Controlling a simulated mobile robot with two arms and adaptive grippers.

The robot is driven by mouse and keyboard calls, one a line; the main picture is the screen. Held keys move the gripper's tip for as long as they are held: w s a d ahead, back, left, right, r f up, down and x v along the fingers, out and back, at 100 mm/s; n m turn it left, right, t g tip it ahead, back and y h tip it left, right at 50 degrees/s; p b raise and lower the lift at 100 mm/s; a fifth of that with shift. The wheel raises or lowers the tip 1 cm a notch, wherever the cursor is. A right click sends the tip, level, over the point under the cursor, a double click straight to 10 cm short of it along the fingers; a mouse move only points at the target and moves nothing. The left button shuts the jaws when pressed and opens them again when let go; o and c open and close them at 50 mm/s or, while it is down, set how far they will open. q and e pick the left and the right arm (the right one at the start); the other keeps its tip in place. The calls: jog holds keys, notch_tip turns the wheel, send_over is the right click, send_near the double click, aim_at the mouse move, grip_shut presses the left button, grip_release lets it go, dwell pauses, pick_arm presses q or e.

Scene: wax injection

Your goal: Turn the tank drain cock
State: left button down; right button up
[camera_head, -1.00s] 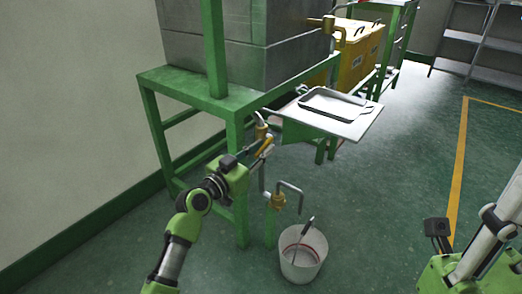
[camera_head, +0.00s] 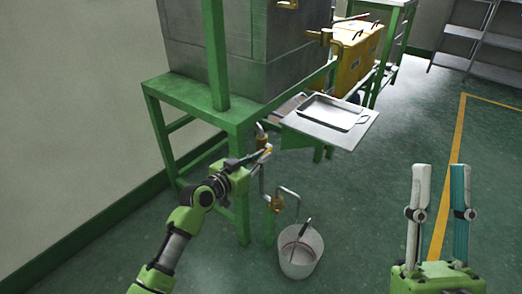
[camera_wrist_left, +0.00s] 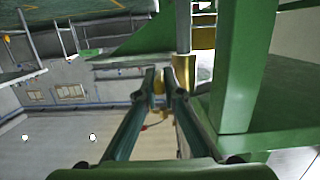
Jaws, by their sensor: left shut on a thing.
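The tank drain cock (camera_head: 261,134) is a brass fitting on a pipe beside the green stand, below the grey tank (camera_head: 230,60). In the left wrist view its brass body (camera_wrist_left: 205,66) shows just past the fingers. My left gripper (camera_head: 264,153) is at the cock, with its fingers shut on a small yellow handle. In the wrist view this handle (camera_wrist_left: 158,86) shows between the fingertips, partly hidden by them. My right gripper (camera_head: 440,168) is open and empty, fingers upright, at the lower right, far from the cock.
The green stand (camera_head: 235,118) is close to my left arm. A metal tray (camera_head: 330,112) lies on a shelf to the right. The floor right of the bucket is clear.

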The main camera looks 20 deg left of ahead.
pick_arm(q)
jog(key=shift+r+g+p, duration=0.3)
jog(key=shift+r+p, duration=0.05)
jog(key=shift+p, duration=0.7)
jog(key=shift+r+p, duration=0.1)
jog(key=shift+p, duration=0.8)
pick_arm(e)
jog(key=w+f+g+h, duration=0.2)
jog(key=w+f+g, duration=0.2)
jog(key=f, duration=0.3)
jog(key=w+f+g+h, duration=0.1)
jog(key=w+f+g, duration=0.35)
jog(key=f, duration=0.25)
pick_arm(q)
jog(key=shift+p, duration=0.6)
jog(key=shift+g+p, duration=0.4)
jog(key=shift+p, duration=0.3)
pick_arm(e)
jog(key=s+d+f+g+h, duration=0.1)
jog(key=s+f+g, duration=0.2)
jog(key=f, duration=0.4)
jog(key=s+d+f+g+h, duration=0.1)
jog(key=s+d+f+g, duration=0.1)
jog(key=f+g, duration=0.3)
jog(key=shift+s+f+m+h, duration=0.3)
jog(key=shift+s+f+h, duration=0.1)
jog(key=shift+s+f, duration=0.4)
jog(key=shift+d, duration=0.1)
